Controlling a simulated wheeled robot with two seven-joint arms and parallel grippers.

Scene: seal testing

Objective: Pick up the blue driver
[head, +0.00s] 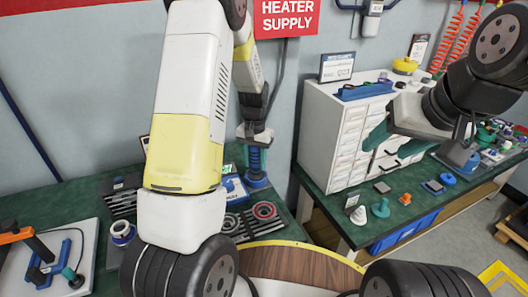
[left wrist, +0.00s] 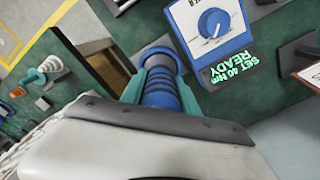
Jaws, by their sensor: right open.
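The blue driver (head: 255,160) stands upright on the left green bench, with dark rings along its body and a wide blue foot. My left gripper (head: 254,137) is over its top. In the left wrist view the driver (left wrist: 161,92) lies between the teal fingers of my left gripper (left wrist: 160,84), which press against both sides with no gap visible. The driver's upper end is hidden behind the gripper body. My right gripper (head: 392,140) is open and empty, with teal fingers apart, in front of the white drawer cabinet.
A blue device with a dial (left wrist: 213,24) and a display reading "SET 40 Nm READY" stands close beside the driver. Rings (head: 264,210) lie in front. The drawer cabinet (head: 345,140) and small parts (head: 381,208) occupy the right bench. A gap separates the benches.

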